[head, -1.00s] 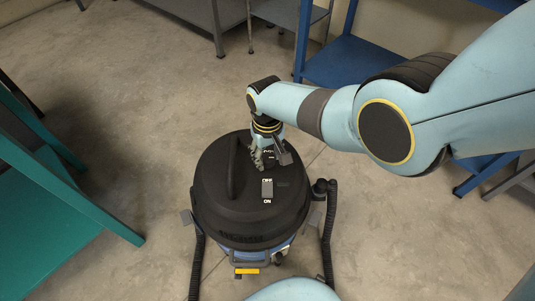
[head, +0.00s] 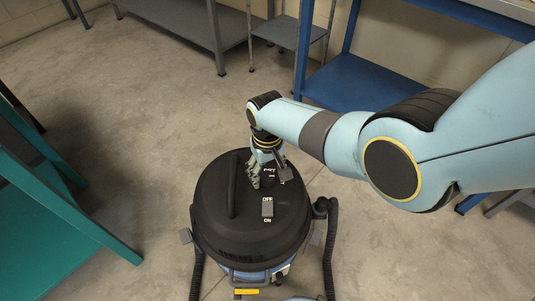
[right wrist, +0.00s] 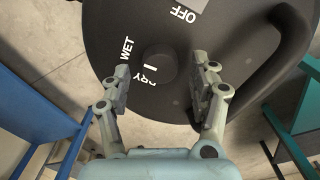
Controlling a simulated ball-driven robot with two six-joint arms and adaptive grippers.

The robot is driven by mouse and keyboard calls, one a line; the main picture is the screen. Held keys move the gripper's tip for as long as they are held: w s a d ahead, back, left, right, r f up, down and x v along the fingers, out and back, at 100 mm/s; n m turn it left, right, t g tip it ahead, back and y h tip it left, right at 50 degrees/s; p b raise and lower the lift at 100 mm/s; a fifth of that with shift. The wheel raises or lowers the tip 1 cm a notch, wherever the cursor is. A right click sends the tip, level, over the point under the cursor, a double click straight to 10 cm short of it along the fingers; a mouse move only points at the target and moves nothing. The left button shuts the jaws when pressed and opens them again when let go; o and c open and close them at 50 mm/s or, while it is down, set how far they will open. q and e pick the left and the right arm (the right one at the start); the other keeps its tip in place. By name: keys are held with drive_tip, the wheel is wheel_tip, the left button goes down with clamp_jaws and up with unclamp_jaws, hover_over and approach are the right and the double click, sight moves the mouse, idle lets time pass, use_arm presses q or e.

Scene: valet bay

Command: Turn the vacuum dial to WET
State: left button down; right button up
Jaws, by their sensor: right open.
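The black-lidded vacuum (head: 222,221) stands on the floor. My right gripper (head: 268,179) is over the far part of its lid and hides most of the dial there. In the right wrist view the round black dial (right wrist: 157,68) has a short white mark on its left side, between the white WET label (right wrist: 127,48) and the DRY label (right wrist: 146,79), which is partly covered. My right gripper also shows there (right wrist: 165,80), open, with one finger on each side of the dial. I see gaps between fingers and dial. My left gripper is not in view.
An OFF/ON switch (head: 267,208) sits on the lid nearer me, and a raised handle (head: 232,184) lies left of the dial. A black hose (head: 328,250) hangs at the right. A teal bench (head: 50,225) is left; a blue shelf (head: 360,70) is behind.

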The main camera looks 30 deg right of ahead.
sight(268, 176)
wheel_tip(268, 176, up, 11)
idle(0.3)
drive_tip(key=shift+s+f, duration=0.1)
drive_tip(key=shift+f, duration=0.05)
idle(0.3)
drive_tip(key=s+d+f, duration=0.2)
drive_tip(key=s+f, duration=0.7)
drive_tip(key=s, duration=0.6)
drive_tip(key=s+d+f, duration=0.3)
drive_tip(key=s+f, duration=0.6)
drive_tip(key=s, duration=0.6)
drive_tip(key=s+d+f+n, duration=0.1)
drive_tip(key=s+d+f, duration=0.2)
drive_tip(key=s+f, duration=0.6)
drive_tip(key=shift+s+d+f+t+h, duration=0.3)
drive_tip(key=shift+s+f+h, duration=0.1)
drive_tip(key=shift+s, duration=2.5)
